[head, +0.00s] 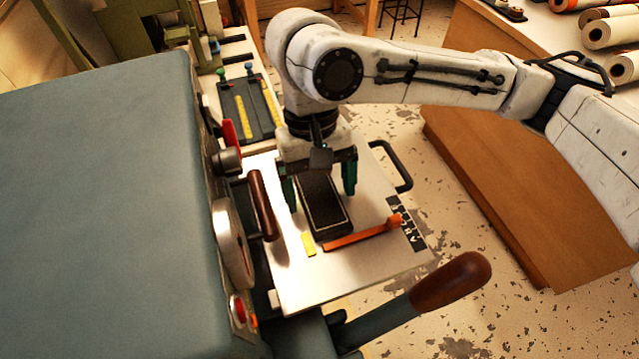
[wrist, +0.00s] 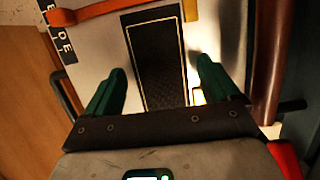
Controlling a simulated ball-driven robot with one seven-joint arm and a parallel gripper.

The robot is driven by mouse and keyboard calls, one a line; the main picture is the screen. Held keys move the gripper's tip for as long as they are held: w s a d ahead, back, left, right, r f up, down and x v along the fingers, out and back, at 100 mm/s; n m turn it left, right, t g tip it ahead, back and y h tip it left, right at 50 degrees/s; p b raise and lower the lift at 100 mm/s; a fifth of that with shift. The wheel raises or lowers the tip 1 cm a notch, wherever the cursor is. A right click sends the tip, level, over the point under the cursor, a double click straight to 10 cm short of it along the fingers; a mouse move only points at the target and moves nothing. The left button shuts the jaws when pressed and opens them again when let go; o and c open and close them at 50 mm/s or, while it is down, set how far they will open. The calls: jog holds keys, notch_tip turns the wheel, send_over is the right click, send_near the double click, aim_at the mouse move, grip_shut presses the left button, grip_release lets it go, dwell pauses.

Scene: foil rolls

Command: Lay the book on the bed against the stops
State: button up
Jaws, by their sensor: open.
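The dark book (head: 326,212) with a thin gold border lies flat on the pale bed (head: 370,262). Its near end is close to the orange stop bar (head: 358,236), and its near left corner is close to the short yellow stop (head: 308,243). I cannot tell whether it touches either one. My gripper (head: 321,199) is open over the book, with one green finger on each side. In the wrist view, the book (wrist: 160,75) lies between the fingers of my gripper (wrist: 160,72), with pale bed showing on both sides.
A large grey-blue machine housing (head: 100,190) fills the left. A brown-handled lever (head: 450,280) sticks out in front of the bed, and another brown handle (head: 262,205) stands at its left edge. A wooden counter (head: 530,150) with rolls is at the right.

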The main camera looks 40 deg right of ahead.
aim_at(314, 179)
jog(key=v, duration=1.2)
jog(key=shift+r, duration=0.1)
